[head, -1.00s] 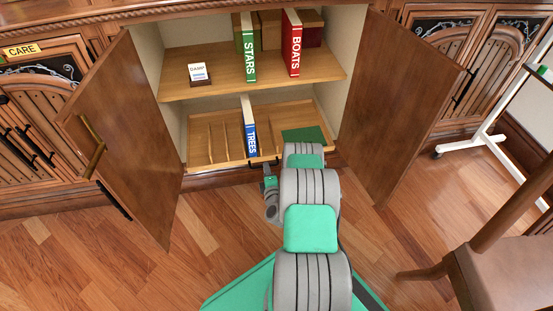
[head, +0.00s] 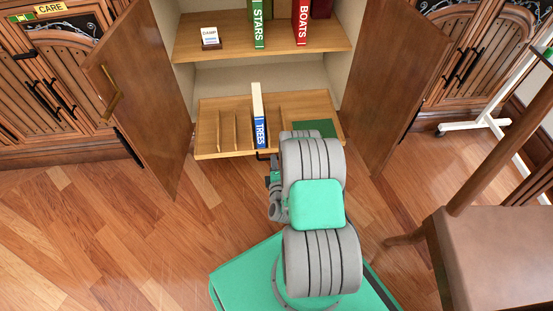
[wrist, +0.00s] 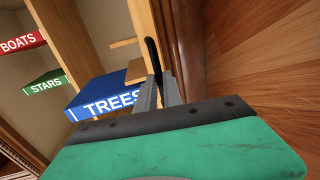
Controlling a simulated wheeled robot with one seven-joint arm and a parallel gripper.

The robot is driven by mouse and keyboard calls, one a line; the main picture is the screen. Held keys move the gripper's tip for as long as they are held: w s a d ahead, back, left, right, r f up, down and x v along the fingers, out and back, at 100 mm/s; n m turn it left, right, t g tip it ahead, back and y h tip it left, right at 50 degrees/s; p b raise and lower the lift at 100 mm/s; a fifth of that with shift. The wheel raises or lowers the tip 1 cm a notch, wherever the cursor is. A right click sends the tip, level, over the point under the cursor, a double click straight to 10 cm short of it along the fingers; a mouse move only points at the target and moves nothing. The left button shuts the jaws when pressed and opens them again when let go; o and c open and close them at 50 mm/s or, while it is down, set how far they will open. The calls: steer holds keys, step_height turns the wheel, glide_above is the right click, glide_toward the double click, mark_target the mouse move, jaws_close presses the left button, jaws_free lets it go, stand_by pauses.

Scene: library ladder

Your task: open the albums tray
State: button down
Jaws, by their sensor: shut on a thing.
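The albums tray (head: 222,153) is the wooden pull-out with upright dividers, low in the open cabinet. It sticks out past the cabinet front, with floor showing below its front edge. The blue and white TREES album (head: 260,125) stands in one slot, and its blue spine (wrist: 103,97) shows in the wrist view. A green album or panel (head: 315,128) lies at the tray's right. My gripper (wrist: 158,90) is shut on the tray's black handle (wrist: 152,54). In the head view my arm hides most of the gripper.
The left door (head: 140,95) and right door (head: 398,85) stand open on either side. The shelf above (head: 235,48) holds the STARS (head: 258,25) and BOATS (head: 302,22) albums and a small card (head: 209,37). A chair (head: 490,240) stands at right. Floor at left is clear.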

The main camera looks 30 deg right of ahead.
steer(key=shift+s+a, duration=0.15)
steer(key=shift+a, duration=0.15)
steer(key=c, duration=1.8)
jaws_free()
steer(key=shift+d, duration=0.1)
steer(key=s+a+r+p, duration=0.2)
steer(key=s+r+p, duration=0.3)
steer(key=r, duration=0.5)
steer(key=p+v, duration=0.1)
steer(key=v, duration=0.2)
steer(key=r+p+v, duration=0.1)
steer(key=v, duration=0.2)
steer(key=d+p+v, duration=0.1)
steer(key=v, duration=0.2)
steer(key=shift+s+r+p, duration=0.15)
steer(key=shift+r+p, duration=0.05)
steer(key=shift+p, duration=0.1)
